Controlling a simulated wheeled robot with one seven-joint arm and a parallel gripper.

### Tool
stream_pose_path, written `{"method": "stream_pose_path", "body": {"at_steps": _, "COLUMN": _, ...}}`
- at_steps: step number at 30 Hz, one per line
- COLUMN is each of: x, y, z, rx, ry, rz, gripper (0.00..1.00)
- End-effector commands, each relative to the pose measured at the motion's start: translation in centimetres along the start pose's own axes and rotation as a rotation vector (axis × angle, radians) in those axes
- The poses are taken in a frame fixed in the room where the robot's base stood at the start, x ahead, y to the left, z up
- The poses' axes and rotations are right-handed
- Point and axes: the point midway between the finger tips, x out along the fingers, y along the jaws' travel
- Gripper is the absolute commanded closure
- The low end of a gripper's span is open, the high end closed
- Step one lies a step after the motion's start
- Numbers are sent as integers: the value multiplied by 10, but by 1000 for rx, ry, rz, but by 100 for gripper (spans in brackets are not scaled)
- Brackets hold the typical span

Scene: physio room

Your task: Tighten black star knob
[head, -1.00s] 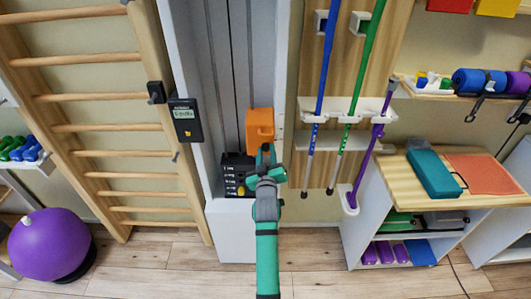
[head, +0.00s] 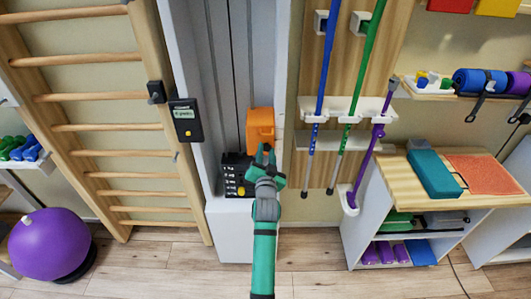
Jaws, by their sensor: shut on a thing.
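An orange carriage (head: 261,124) sits on the white upright column, in front of the vertical cables. My gripper (head: 264,153) reaches up to the lower front of this carriage, with my green and grey arm below it. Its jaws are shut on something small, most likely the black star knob. The knob itself is hidden by my gripper and cannot be made out. A black weight stack (head: 236,174) with pale marks and a yellow pin is just left of my gripper.
A dark device with a small display (head: 184,120) is mounted left of the column (head: 178,62). Wooden wall bars (head: 90,98) stand further left. Blue, green and purple poles hang in a white rack (head: 350,108) at the right, near my arm. The floor in front is clear.

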Motion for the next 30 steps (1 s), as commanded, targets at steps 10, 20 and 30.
{"method": "stream_pose_path", "body": {"at_steps": 10, "x": 0, "y": -4, "z": 0, "rx": 328, "ry": 0, "rz": -4, "gripper": 95}}
{"method": "stream_pose_path", "body": {"at_steps": 20, "x": 0, "y": -4, "z": 0, "rx": 641, "ry": -1, "rz": -4, "gripper": 94}}
{"method": "stream_pose_path", "body": {"at_steps": 30, "x": 0, "y": -5, "z": 0, "rx": 964, "ry": -2, "rz": -3, "gripper": 94}}
